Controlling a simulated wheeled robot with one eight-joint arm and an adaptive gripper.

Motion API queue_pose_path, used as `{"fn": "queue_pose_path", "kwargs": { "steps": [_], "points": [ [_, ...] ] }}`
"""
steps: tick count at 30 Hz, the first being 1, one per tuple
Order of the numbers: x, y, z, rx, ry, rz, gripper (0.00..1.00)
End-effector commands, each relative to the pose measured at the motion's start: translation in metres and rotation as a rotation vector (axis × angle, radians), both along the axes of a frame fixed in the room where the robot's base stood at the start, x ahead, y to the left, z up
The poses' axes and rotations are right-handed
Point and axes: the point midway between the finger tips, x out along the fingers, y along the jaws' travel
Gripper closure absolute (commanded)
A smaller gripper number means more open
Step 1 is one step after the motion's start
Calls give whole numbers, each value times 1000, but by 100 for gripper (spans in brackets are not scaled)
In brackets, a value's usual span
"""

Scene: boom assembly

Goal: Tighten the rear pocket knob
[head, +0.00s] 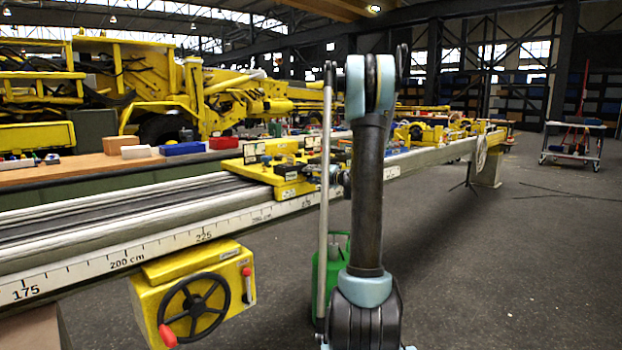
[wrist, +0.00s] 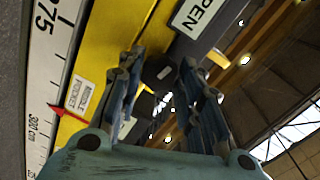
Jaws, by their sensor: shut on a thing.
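The yellow carriage (head: 262,172) sits on the long rail beam, with small labels, clamps and dark fittings on top. I cannot tell from the pictures which pocket this knob belongs to.
The rail beam (head: 130,255) has a centimetre scale; a red pointer (wrist: 66,112) is near 300 cm. A yellow box with a black handwheel (head: 195,308) hangs below it. A bench with coloured blocks (head: 183,148) stands behind. A green container (head: 335,262) is beside my arm. Floor at right is mostly clear.

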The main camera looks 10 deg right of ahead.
Motion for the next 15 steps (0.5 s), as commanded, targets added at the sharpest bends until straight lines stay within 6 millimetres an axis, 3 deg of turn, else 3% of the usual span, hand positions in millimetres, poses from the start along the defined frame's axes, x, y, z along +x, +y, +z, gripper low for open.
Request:
{"fn": "queue_pose_path", "kwargs": {
  "steps": [15],
  "points": [
    [1, -2, -1, 391, 287, -2, 91]
  ]
}}
